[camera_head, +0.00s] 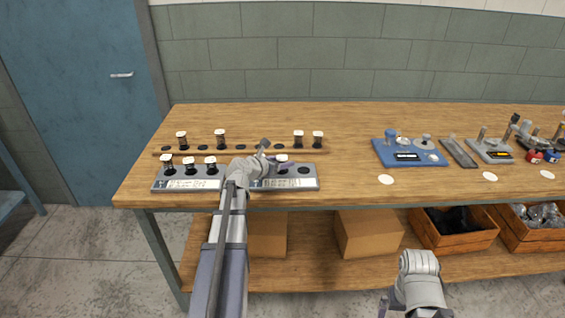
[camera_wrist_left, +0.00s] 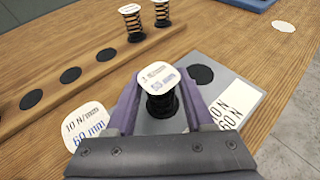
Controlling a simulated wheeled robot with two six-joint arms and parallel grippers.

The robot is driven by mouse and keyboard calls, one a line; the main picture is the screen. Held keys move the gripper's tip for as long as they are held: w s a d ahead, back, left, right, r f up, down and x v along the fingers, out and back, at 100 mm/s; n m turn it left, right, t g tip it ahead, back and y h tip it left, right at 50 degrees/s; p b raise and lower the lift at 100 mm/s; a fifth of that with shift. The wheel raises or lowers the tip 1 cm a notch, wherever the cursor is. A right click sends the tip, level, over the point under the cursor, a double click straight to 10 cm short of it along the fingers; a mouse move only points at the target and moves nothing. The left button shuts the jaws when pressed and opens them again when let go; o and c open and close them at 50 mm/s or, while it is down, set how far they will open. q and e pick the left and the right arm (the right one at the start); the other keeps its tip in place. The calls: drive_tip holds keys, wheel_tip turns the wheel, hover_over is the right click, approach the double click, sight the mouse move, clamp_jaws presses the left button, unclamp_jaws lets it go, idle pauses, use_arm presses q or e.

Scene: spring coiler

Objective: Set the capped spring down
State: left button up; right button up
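A capped spring (camera_wrist_left: 158,88), black with a white lettered cap, stands upright between the purple fingers of my left gripper (camera_wrist_left: 160,100). The fingers appear to press on its sides. Its base is at the grey tray (camera_wrist_left: 226,82), but whether it bears on the tray is hard to tell. In the head view this spring's white cap (camera_head: 282,158) shows beside my left gripper (camera_head: 272,156) over the right-hand grey tray (camera_head: 312,183). My right arm is low at the front right; its fingers are mostly out of the picture.
A dark empty spot (camera_wrist_left: 202,75) lies right of the held spring. Another white cap (camera_wrist_left: 87,125) is close at left. Behind, a wooden rack (camera_head: 262,151) has capped springs (camera_head: 220,137) and empty dark spots. A blue device (camera_head: 408,153) stands to the right, with bare table between.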

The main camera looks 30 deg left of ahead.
use_arm(q)
drive_tip(key=shift+r, duration=0.15)
drive_tip(key=p+v, duration=0.5)
drive_tip(key=v, duration=0.7)
drive_tip(key=s+d+f+m+g+h, duration=0.15)
drive_tip(key=d+f+m+g, duration=0.3)
drive_tip(key=d+m, duration=0.7)
drive_tip(key=s+d+f+m+g+h, duration=0.15)
drive_tip(key=d+f+m+g, duration=0.5)
drive_tip(key=d, duration=0.85)
drive_tip(key=s+d+f+m+g+y, duration=0.2)
drive_tip(key=s+d+m+y, duration=0.4)
drive_tip(key=s+d+m, duration=0.5)
drive_tip(key=s+m, duration=0.2)
drive_tip(key=m, duration=0.7)
drive_tip(key=shift+s+d+f+g, duration=0.2)
drive_tip(key=shift+s+d+g, duration=0.15)
drive_tip(key=shift+d+g, duration=0.05)
